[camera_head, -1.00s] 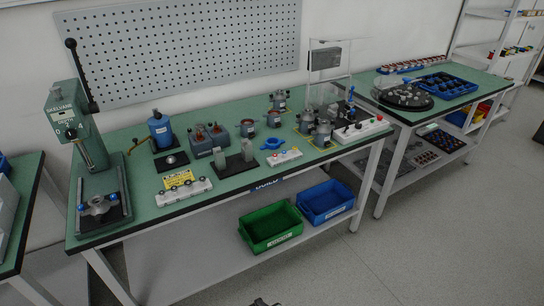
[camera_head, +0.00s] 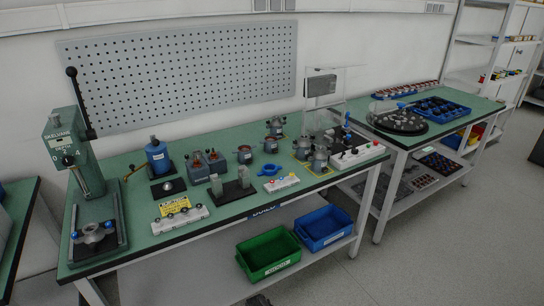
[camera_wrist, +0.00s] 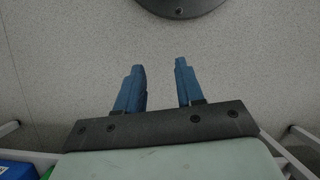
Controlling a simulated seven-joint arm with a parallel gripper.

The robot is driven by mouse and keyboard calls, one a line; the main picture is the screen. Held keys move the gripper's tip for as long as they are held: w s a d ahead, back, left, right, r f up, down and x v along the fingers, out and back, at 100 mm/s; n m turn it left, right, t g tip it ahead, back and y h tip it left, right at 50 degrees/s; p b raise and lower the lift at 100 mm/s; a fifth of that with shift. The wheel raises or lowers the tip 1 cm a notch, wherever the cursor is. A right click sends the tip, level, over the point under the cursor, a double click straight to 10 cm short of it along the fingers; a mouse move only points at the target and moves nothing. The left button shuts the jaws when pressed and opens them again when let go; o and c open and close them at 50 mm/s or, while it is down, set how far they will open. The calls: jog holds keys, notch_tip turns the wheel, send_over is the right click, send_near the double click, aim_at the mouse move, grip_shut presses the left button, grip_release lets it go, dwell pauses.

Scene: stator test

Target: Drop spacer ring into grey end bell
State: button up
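In the head view the gripper cannot be made out. Grey round housings (camera_head: 320,159) stand at the right part of the green bench; another grey housing (camera_head: 302,148) is beside them. Which one is the grey end bell I cannot tell. A small blue ring-like piece (camera_head: 268,171) lies near the bench's front edge. I cannot tell whether it is the spacer ring.
A green press (camera_head: 87,180) stands at the bench's left end. A green bin (camera_head: 268,256) and blue bin (camera_head: 323,229) sit on the lower shelf. A second bench (camera_head: 440,127) holds a round dark tray (camera_head: 401,122) and blue tray (camera_head: 446,108). The floor (camera_head: 430,265) in front is clear.

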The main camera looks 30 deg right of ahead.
jog(key=w+d+r+n+t+h, duration=0.1)
jog(key=w+d+r+n+t, duration=0.1)
jog(key=w+d+r, duration=0.75)
jog(key=w+d+r+n+t+h, duration=0.2)
jog(key=w+d+r, duration=0.3)
jog(key=w+d, duration=0.85)
jog(key=w+d+r+n+t+h, duration=0.2)
jog(key=d+r+n+h, duration=0.15)
jog(key=d+r, duration=2.3)
jog(key=w+a+r+n+y, duration=0.2)
jog(key=w+a+r+n, duration=0.15)
jog(key=w+r, duration=0.2)
jog(key=w+a+r+n+g+y, duration=0.1)
jog(key=w+a+r+n+y, duration=0.2)
jog(key=a, duration=0.9)
jog(key=w+a+r+n+g+y, duration=0.15)
jog(key=w+a+r, duration=0.3)
jog(key=a, duration=0.65)
jog(key=shift+t, duration=0.45)
jog(key=shift+w+d+f, duration=0.1)
jog(key=shift+w+f, duration=0.05)
jog(key=shift+f, duration=2.8)
jog(key=shift+f, duration=0.3)
